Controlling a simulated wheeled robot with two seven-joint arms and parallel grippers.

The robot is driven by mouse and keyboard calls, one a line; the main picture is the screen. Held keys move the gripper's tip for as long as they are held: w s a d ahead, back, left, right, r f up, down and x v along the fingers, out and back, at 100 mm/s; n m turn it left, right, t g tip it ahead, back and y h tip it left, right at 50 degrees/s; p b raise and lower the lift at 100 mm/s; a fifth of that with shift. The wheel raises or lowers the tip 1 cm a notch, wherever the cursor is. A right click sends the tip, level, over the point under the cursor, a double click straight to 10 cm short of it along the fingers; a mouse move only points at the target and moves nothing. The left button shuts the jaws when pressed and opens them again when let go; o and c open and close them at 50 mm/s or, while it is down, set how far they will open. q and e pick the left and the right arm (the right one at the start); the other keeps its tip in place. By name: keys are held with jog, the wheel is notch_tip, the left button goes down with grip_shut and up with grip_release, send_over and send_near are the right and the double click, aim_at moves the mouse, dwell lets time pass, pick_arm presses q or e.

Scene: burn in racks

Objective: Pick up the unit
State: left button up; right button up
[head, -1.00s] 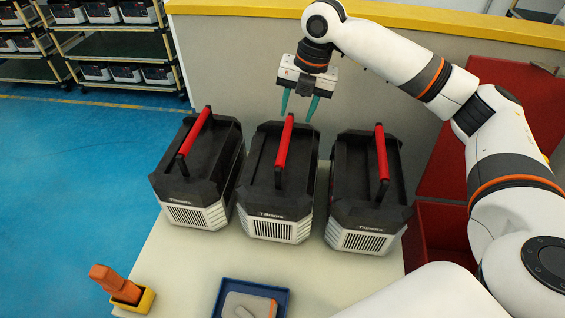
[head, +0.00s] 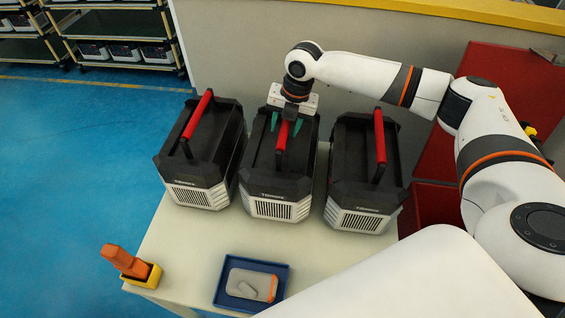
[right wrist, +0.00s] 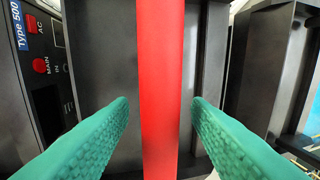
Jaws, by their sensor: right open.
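Three black and white units with red top handles stand side by side on the table: a left unit (head: 203,160), a middle unit (head: 262,180) and a right unit (head: 352,180). My right gripper (head: 286,124) is over the middle unit, its green fingers pointing down on either side of that unit's red handle (head: 281,147). In the right wrist view the red handle (right wrist: 160,90) runs between the two open fingers (right wrist: 160,115), with a visible gap on each side. The handle's far part is hidden by the gripper in the head view. My left gripper is out of view.
A blue tray (head: 221,296) with a grey and orange device (head: 249,285) lies at the table's front. An orange tool stands in a yellow holder (head: 143,276) at the front left corner. A wall (head: 225,55) rises behind the units. A red bin (head: 430,209) is to the right.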

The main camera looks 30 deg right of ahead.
jog(key=shift+f, duration=0.15)
jog(key=shift+c, duration=0.2)
grip_shut()
dwell(1.1)
jog(key=shift+w+r, duration=0.3)
jog(key=shift+r, duration=0.1)
